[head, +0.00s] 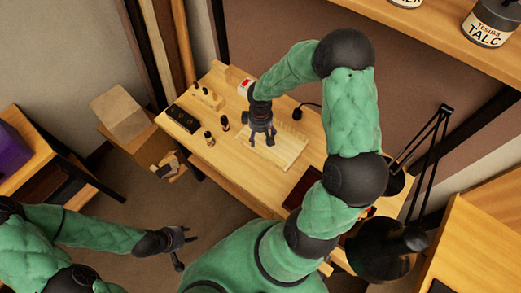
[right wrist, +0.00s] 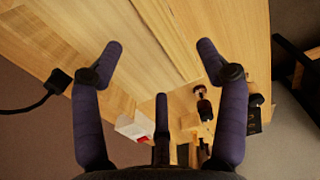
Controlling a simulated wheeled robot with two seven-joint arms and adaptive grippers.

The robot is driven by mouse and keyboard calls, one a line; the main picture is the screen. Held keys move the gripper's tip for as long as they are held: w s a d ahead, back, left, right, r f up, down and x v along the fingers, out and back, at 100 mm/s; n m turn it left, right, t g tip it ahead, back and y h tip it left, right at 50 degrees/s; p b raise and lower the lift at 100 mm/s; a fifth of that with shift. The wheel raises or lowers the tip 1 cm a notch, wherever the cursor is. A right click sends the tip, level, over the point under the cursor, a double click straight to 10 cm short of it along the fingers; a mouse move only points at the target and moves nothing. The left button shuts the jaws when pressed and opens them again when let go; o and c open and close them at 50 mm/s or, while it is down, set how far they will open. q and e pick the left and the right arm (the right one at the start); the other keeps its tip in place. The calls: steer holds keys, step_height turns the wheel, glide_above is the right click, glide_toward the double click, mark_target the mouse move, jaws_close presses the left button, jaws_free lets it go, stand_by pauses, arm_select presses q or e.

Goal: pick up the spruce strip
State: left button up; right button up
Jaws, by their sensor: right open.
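A pale wooden board (head: 283,158) lies on the bench under my right gripper. In the right wrist view, long pale wood with straight edges (right wrist: 165,35) runs diagonally beneath the fingers; I cannot tell for sure which part is the spruce strip. My right gripper (head: 262,136) points down over the board's left part. In the right wrist view its fingers (right wrist: 158,62) are spread wide with nothing between them. My left gripper (head: 180,247) is far from the bench's wood, low at the left, its fingers apart and empty.
On the bench (head: 228,170) stand small dark bottles (head: 209,138), a black case (head: 183,119) and a white-and-red item (head: 245,87). A black lamp (head: 385,245) stands at the right. A cardboard box (head: 120,113) is left of the bench.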

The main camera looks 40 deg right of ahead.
mark_target(260, 146)
step_height(260, 146, down, 7)
steer(key=shift+f+b, duration=0.2)
steer(key=shift+b, duration=0.35)
steer(key=c, duration=1.1)
